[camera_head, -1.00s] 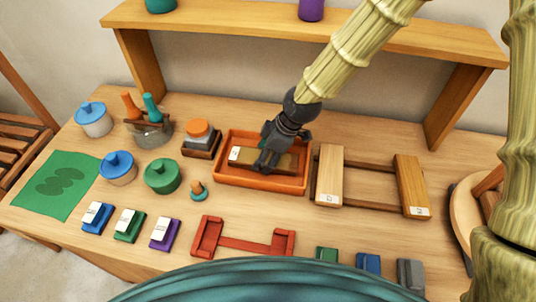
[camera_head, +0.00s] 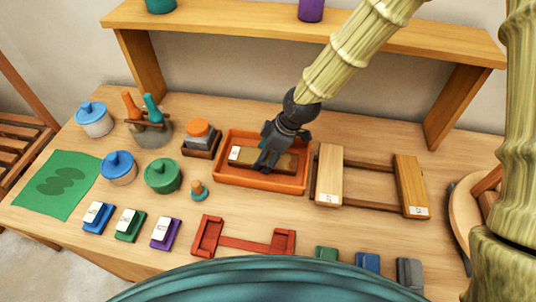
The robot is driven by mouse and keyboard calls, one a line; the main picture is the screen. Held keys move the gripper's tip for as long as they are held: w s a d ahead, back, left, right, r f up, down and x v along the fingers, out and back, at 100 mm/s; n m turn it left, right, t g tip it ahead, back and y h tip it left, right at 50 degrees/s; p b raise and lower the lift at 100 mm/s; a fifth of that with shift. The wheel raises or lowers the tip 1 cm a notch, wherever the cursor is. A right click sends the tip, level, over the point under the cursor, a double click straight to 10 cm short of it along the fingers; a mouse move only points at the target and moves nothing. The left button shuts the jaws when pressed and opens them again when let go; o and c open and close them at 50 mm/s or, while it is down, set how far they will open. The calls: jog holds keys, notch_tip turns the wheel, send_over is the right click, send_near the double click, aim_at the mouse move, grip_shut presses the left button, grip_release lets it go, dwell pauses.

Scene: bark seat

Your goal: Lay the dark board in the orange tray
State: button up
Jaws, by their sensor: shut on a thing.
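The orange tray (camera_head: 262,181) stands near the middle of the table. The dark board (camera_head: 287,162), brown with a white label at its left end, lies lengthwise within the tray's walls. My gripper (camera_head: 266,166) reaches down from above and is shut on the board near its middle. The gripper hides part of the board. I cannot tell whether the board's underside touches the tray floor.
A rack with two lighter boards (camera_head: 328,176) stands just right of the tray. A small block stack (camera_head: 201,138) is close on the left. A red holder (camera_head: 245,243) lies in front. A wooden shelf (camera_head: 250,27) spans the back, above the table.

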jog(key=shift+f, duration=0.25)
jog(key=o, duration=1.2)
jog(key=o, duration=0.3)
jog(key=shift+r+p, duration=2.75)
jog(key=shift+r, duration=0.75)
